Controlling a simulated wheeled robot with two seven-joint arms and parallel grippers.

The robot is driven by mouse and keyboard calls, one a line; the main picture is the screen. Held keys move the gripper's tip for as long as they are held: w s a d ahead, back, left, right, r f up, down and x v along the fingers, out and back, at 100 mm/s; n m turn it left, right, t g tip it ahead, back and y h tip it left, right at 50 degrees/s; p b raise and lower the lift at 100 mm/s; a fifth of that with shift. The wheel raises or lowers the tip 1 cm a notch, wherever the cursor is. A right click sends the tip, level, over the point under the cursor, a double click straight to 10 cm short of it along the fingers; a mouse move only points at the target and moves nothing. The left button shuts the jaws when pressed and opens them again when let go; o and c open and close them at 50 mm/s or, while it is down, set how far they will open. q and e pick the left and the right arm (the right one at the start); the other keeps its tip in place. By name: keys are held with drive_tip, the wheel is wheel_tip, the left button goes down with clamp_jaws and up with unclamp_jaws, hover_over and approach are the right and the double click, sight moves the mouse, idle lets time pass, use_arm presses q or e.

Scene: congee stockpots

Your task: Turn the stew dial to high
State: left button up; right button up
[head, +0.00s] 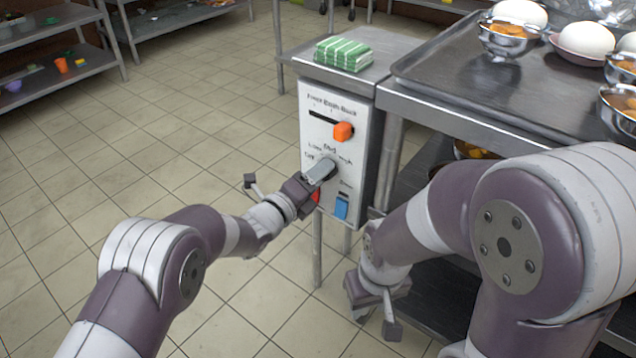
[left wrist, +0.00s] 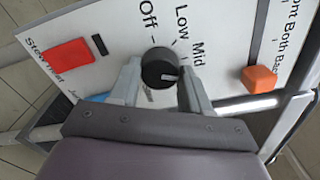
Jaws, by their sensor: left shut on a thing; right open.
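The stew dial (left wrist: 158,66) is a round black knob on the white control panel (head: 318,108). In the left wrist view it sits between the two fingers of my left gripper (left wrist: 160,84), which is shut on it. The knob's white mark points right, toward the right-hand finger. The labels Off, Low and Mid show above the knob; no High label is readable there. In the head view my left gripper (head: 320,172) reaches the panel's middle and hides the knob. My right gripper (head: 376,308) is open and empty, low in front of the metal table.
The panel also has an orange slider (head: 343,131), a red switch (left wrist: 68,53) and a blue switch (head: 341,206). Green-striped packets (head: 343,54) lie on top of the unit. A metal table (head: 470,85) with bowls stands right. The tiled floor at left is open.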

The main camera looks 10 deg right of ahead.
use_arm(q)
drive_tip(key=shift+f+m+b, duration=0.15)
drive_tip(key=shift+m+b, duration=1.45)
drive_tip(key=shift+m, duration=0.4)
drive_tip(key=o, duration=1.1)
drive_tip(key=shift+c, duration=0.2)
drive_tip(key=p+v, duration=0.5)
drive_tip(key=v, duration=0.7)
drive_tip(key=shift+s+a, duration=0.25)
